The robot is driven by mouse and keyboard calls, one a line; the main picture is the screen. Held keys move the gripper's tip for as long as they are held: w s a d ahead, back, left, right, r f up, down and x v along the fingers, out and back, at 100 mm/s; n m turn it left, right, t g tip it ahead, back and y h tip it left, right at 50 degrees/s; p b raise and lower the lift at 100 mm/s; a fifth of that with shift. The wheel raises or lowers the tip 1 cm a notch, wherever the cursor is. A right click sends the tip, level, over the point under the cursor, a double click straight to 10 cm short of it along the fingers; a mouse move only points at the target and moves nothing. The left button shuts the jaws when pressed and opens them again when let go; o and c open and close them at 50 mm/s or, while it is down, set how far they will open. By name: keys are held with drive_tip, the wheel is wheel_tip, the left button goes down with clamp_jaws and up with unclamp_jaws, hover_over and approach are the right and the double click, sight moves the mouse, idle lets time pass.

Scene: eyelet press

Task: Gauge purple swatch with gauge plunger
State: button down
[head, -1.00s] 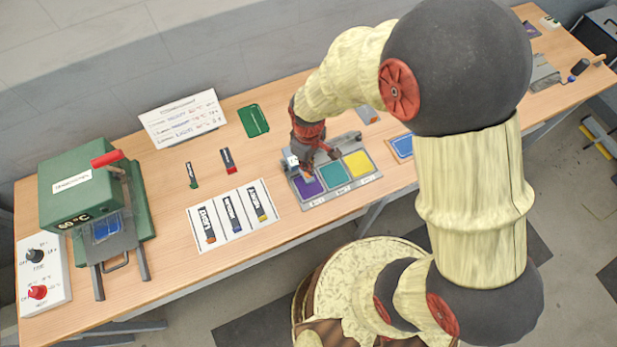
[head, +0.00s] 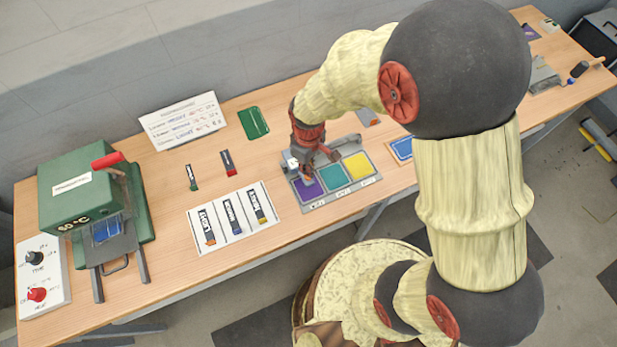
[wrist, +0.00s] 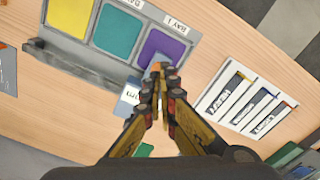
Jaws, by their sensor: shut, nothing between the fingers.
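The purple swatch (head: 309,189) lies in the left bay of a grey three-bay tray (head: 340,203). In the wrist view the purple swatch (wrist: 160,45) is in the bay nearest my fingertips. A small gauge (head: 291,162) with a pale face stands at the tray's back left corner. In the wrist view the gauge (wrist: 130,96) shows a label that seems to read "mm". My gripper (wrist: 163,70) is shut and empty, at the gauge beside the purple swatch. A greyish piece at the fingertips may be the plunger; my fingers partly hide it, and I cannot tell whether they touch it.
Teal (head: 335,177) and yellow (head: 358,165) swatches fill the other bays. A white card with labelled strips (head: 220,222) lies left of the tray. A green press (head: 85,195) stands at the far left. Bare table lies between the press and card.

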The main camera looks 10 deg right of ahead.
drive_tip(key=shift+f+b, duration=1.15)
drive_tip(key=shift+f, duration=0.6)
drive_tip(key=shift+r, duration=0.2)
idle(0.6)
drive_tip(key=shift+r+p, duration=2.6)
drive_tip(key=shift+r, duration=0.8)
drive_tip(key=shift+s, duration=0.15)
drive_tip(key=s+d+r+m+t+b, duration=0.5)
drive_tip(key=s+d+r+m+b, duration=0.4)
drive_tip(key=b, duration=0.7)
drive_tip(key=s+d+r, duration=0.3)
drive_tip(key=r, duration=0.1)
drive_tip(key=shift+r+t, duration=0.25)
drive_tip(key=shift+t, duration=0.05)
